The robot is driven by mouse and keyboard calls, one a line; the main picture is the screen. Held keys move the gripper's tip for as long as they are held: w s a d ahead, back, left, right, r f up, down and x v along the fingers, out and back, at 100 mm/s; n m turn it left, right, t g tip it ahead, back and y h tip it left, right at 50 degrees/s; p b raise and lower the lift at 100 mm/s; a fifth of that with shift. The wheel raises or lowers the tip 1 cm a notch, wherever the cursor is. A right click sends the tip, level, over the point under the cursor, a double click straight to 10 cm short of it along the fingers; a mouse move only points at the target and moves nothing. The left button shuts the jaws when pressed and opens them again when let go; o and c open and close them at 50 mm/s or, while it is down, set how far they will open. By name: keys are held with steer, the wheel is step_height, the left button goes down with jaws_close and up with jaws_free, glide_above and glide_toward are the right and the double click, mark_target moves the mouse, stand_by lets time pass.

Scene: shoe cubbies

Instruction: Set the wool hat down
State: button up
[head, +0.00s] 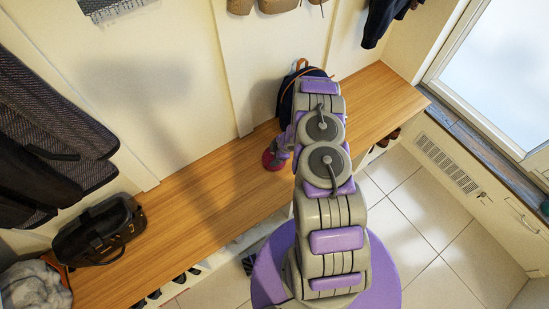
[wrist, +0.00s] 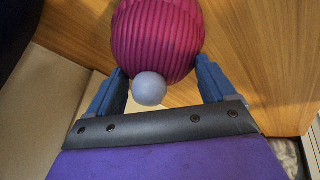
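The wool hat is a ribbed magenta hat with a grey pompom, large in the wrist view (wrist: 158,40) with the pompom towards my palm. In the head view the hat (head: 273,160) is a small red shape at the wooden bench (head: 225,180), left of my arm. My gripper (wrist: 160,72) has its two dark blue fingers at either side of the hat's pompom end, seemingly pressed against it. I cannot tell whether the hat touches the bench. My arm hides most of the gripper in the head view.
A dark backpack (head: 290,92) stands on the bench behind my arm. A black bag (head: 98,232) and a grey fluffy item (head: 35,287) are at the bench's left end. Coats (head: 45,135) hang at left. The bench between bag and hat is clear. Shoes sit below.

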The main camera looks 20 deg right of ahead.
steer(key=c, duration=0.9)
